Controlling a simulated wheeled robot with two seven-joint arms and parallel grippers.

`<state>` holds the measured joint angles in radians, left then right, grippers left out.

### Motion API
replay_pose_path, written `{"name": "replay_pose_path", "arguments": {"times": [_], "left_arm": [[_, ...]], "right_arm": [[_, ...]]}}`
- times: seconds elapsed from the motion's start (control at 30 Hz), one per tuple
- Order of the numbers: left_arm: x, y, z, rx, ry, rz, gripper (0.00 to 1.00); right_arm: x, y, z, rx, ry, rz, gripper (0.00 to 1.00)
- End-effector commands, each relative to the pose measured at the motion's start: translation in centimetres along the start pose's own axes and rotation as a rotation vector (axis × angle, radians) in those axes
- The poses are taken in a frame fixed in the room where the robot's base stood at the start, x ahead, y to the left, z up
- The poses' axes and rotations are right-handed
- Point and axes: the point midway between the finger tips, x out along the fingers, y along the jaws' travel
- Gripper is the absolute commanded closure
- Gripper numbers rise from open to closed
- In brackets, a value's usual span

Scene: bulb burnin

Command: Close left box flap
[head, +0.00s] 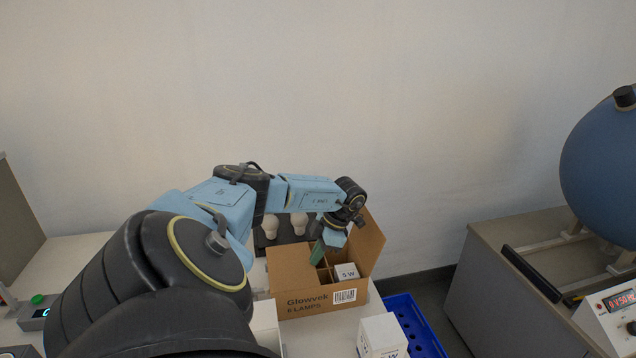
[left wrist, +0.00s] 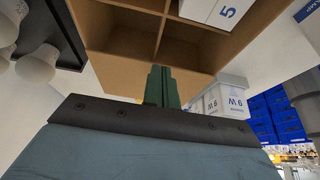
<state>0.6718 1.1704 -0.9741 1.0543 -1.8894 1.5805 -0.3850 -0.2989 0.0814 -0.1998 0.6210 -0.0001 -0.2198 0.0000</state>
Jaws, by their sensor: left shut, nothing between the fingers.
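An open cardboard box (head: 310,301) marked Glowvek stands on the table, with dividers and a white carton (head: 347,270) inside. A raised flap (head: 367,244) stands at the box's right side. In the left wrist view the shut fingers (left wrist: 162,88) overlap a tan cardboard panel (left wrist: 125,72); contact cannot be told. My right gripper is out of view.
Bulbs (head: 270,226) stand on a dark tray behind the box. White cartons (head: 379,335) stand at the front, and a blue crate (head: 432,343) lies right of the table. A cabinet with a blue sphere (head: 600,165) stands farther right. My left arm hides much of the table.

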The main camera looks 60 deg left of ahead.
Motion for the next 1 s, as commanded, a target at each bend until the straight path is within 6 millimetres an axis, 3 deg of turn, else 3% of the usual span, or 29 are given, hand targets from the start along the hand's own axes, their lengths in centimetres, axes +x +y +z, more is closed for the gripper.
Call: {"name": "replay_pose_path", "arguments": {"times": [0.7,1.0], "left_arm": [[0.5,-0.1,0.3,0.003,-0.001,-0.001,1.00],[-0.7,-0.1,-0.2,0.003,-0.001,-0.001,1.00]], "right_arm": [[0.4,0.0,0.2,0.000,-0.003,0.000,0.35],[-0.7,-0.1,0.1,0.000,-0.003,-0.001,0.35]]}}
